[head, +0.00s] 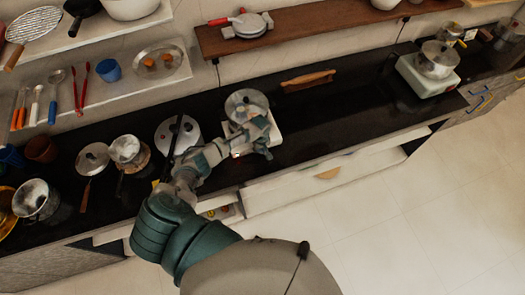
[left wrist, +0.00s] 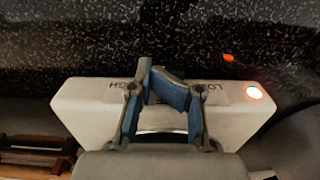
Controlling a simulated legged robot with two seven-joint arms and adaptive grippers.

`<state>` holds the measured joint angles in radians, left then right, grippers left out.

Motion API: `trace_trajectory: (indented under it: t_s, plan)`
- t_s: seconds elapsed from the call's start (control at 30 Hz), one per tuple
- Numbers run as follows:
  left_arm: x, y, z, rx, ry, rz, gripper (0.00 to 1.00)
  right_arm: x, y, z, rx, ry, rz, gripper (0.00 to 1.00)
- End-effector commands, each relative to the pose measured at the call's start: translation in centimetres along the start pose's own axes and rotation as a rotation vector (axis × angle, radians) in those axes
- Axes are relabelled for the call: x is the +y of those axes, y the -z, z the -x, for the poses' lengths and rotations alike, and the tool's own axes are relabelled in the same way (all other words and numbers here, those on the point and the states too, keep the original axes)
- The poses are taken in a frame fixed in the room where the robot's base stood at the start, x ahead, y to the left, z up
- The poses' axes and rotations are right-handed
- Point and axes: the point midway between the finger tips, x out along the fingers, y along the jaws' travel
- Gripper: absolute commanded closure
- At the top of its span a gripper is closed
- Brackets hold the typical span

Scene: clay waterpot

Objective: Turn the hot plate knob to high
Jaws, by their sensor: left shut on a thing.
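A white hot plate (head: 240,127) stands on the black counter with a metal pot (head: 246,103) on it. My left gripper (head: 258,137) is at its front edge. In the left wrist view the hot plate's front panel (left wrist: 85,105) shows upside-down lettering on both sides of the gripper, with "LO" readable on the right. A round light (left wrist: 254,93) glows near the panel's right end. My left gripper (left wrist: 160,85) is shut at the panel's middle, on the knob, which its fingers almost wholly hide. The knob's pointing cannot be told. My right gripper is not in view.
A wooden-handled item (head: 307,81) lies behind to the right. Another hot plate (head: 427,78) with a pot stands farther right.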

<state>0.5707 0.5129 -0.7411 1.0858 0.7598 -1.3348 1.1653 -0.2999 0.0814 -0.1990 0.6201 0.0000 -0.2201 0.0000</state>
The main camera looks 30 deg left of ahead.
Motion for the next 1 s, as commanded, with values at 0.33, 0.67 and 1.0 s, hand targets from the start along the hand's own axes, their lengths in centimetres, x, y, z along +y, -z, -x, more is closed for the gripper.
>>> trace_trajectory:
  t_s: [0.33,0.67,1.0]
  plan:
    - [-1.1,0.4,-0.4,0.002,0.027,0.008,0.54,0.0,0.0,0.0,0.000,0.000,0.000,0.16]
    - [-0.4,0.4,1.3,0.007,0.018,0.007,0.54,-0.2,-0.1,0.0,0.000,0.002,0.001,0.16]
    - [-0.4,0.1,8.5,0.000,0.018,0.005,0.54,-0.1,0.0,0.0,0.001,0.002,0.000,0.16]
